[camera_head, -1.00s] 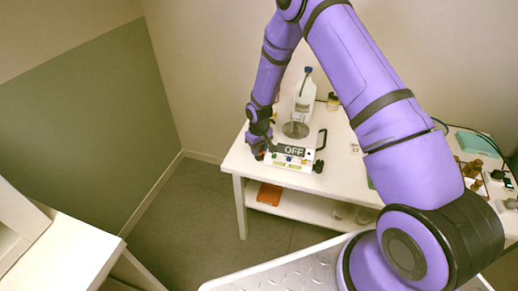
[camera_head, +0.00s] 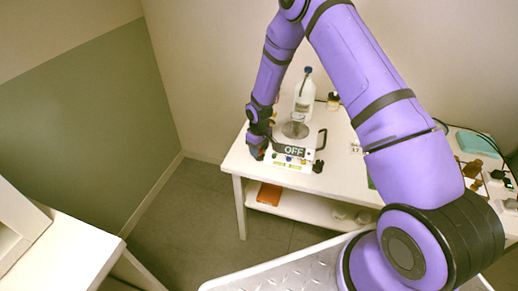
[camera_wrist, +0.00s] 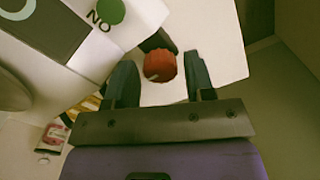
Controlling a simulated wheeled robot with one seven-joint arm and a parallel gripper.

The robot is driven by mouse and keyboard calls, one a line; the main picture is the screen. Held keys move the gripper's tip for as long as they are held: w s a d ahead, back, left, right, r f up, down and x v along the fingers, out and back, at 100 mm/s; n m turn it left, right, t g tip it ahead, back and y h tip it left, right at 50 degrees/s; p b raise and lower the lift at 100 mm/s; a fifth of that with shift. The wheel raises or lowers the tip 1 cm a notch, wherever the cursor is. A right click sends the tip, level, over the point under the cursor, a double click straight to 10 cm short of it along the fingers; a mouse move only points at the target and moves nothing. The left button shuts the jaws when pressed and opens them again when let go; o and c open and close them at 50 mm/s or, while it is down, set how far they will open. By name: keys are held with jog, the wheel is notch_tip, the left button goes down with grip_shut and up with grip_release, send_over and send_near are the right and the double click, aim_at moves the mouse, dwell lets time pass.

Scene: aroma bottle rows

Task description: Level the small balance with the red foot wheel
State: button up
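The small balance (camera_head: 290,163) is a white box with a round metal pan (camera_head: 296,130) and a dark display (camera_head: 291,151) reading "OFF". It stands at the front left corner of the white table. In the wrist view its casing (camera_wrist: 140,18) fills the upper left. The red foot wheel (camera_wrist: 160,66) is at the balance's corner, between the two dark fingers of my gripper (camera_wrist: 160,78). A gap shows on each side of the wheel, so the gripper is open around it.
A clear bottle with a blue cap (camera_head: 305,95) stands behind the pan, and a small jar (camera_head: 333,102) behind it to the right. A black handle (camera_head: 321,139) rises at the balance's right. The white table (camera_head: 345,180) has bare space right of the balance.

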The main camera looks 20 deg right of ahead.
jog(key=shift+o, duration=0.4)
notch_tip(320, 180, up, 11)
dwell(0.4)
jog(key=shift+f, duration=0.1)
